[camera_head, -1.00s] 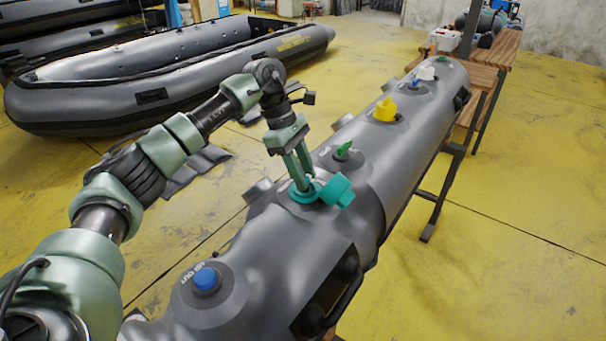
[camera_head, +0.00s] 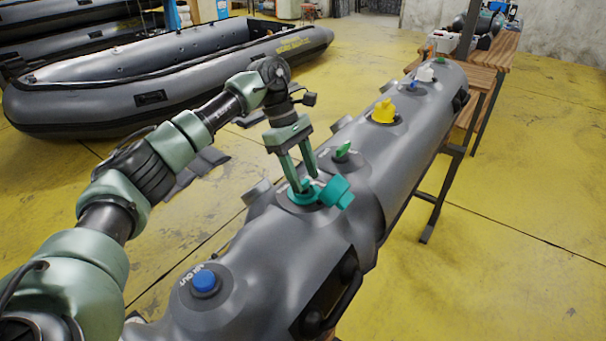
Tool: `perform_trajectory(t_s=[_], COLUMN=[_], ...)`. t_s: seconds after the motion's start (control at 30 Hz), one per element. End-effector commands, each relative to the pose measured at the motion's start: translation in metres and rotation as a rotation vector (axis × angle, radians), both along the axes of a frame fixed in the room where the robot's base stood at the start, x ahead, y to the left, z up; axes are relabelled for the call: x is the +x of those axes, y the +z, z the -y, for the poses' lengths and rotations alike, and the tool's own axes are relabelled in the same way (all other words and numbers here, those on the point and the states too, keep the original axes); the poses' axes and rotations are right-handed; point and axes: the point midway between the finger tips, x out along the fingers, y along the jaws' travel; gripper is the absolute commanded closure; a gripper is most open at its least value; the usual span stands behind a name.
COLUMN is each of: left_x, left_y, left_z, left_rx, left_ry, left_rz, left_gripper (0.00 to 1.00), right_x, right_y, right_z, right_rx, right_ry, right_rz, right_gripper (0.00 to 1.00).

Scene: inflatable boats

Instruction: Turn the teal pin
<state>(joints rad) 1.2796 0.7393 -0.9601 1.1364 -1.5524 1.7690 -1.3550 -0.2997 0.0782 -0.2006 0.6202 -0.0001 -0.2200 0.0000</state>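The teal valve (camera_head: 304,195) sits on top of the grey inflatable tube, with its teal cap (camera_head: 337,192) open and tilted to the right side. The pin inside the valve is too small to tell clearly from the ring. My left gripper (camera_head: 305,182) points down over the valve. Its two fingers are spread apart, with the tips at or just above the valve's opening. I cannot tell whether they touch it. My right gripper is not in view.
The grey tube (camera_head: 270,245) also carries a blue valve (camera_head: 205,280) nearer me, and a green one (camera_head: 343,150) and a yellow one (camera_head: 383,112) farther along. A wooden bench (camera_head: 490,70) stands behind. A grey boat (camera_head: 165,75) lies on the yellow floor at left.

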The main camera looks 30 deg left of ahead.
Motion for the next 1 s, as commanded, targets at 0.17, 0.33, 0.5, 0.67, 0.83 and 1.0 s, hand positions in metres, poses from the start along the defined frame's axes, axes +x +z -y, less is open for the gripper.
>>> perform_trajectory(t_s=[0.17, 0.33, 0.5, 0.67, 0.83, 1.0], left_x=[0.0, 0.0, 0.002, 0.004, 0.005, 0.004], left_y=[0.0, 0.001, 0.019, 0.045, 0.065, 0.072], left_z=[0.0, -0.001, -0.008, -0.019, -0.027, -0.03], left_rx=[0.0, 0.0, 0.001, 0.001, 0.0, 0.0], left_ry=[0.001, 0.001, 0.003, 0.004, 0.002, 0.001], left_rz=[-0.002, -0.002, 0.002, 0.002, 0.0, -0.002], left_gripper=[0.46, 0.46, 0.46, 0.46, 0.46, 0.46], right_x=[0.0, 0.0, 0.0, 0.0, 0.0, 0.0], right_y=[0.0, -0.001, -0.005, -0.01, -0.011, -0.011], right_z=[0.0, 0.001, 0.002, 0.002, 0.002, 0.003], right_rx=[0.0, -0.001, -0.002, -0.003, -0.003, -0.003], right_ry=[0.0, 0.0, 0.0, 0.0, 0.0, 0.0], right_rz=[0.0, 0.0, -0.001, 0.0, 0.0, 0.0], right_gripper=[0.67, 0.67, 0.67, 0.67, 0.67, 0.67])
